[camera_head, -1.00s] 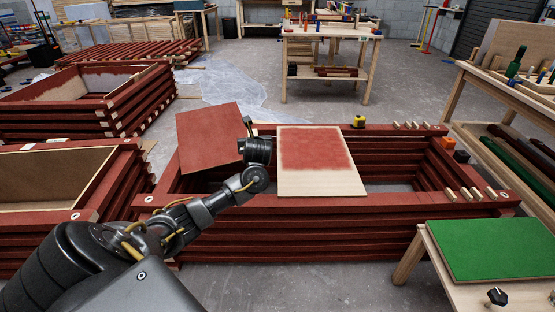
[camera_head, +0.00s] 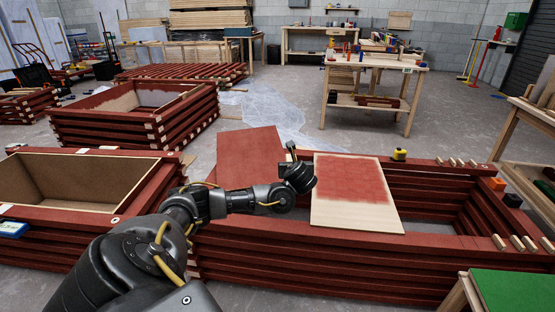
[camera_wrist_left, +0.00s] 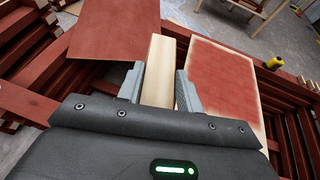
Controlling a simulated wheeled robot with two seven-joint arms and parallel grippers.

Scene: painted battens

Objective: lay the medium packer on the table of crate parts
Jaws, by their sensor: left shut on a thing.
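My left gripper (camera_head: 298,172) is over the near red crate frame, between two panels. In the left wrist view, its fingers (camera_wrist_left: 160,88) are shut on a pale, bare wood batten piece (camera_wrist_left: 160,65), which points away from the wrist. This looks like a packer; its full length is hidden, so I cannot tell whether it is the medium one. A wooden table (camera_head: 378,62) at the back holds small coloured items, with red pieces on its lower shelf. I cannot tell if it is the table of crate parts. My right gripper is not in view.
A red panel (camera_head: 248,157) and a half-painted panel (camera_head: 355,190) lie across the near crate (camera_head: 300,240). Pale blocks (camera_head: 514,243) and a yellow tape measure (camera_head: 399,154) sit on its rim. A green-topped table (camera_head: 515,290) stands front right. Grey floor is open beyond.

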